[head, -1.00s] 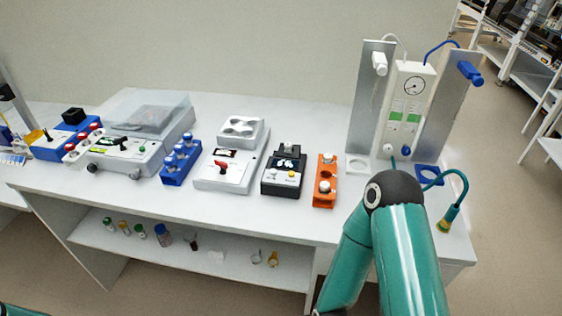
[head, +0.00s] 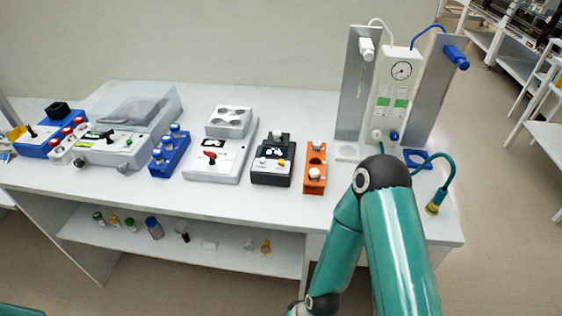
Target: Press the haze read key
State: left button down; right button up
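A small black bench instrument (head: 273,168) stands on the white bench, between a white device and an orange rack. The key labels are too small to read, so I cannot tell which one is the haze read key. My teal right arm rises in front of the bench at the right, and its gripper is outside the picture. Only a sliver of teal shows at the lower left corner, and my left gripper is not in view.
The orange rack (head: 315,180) holds white-capped vials beside the instrument. A white device with a red lever (head: 210,158) and a blue vial rack (head: 169,155) stand to its left. A white gauge tower (head: 396,85) stands at the right. The bench front strip (head: 230,201) is clear.

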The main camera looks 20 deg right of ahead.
grip_shut()
dwell(1.4)
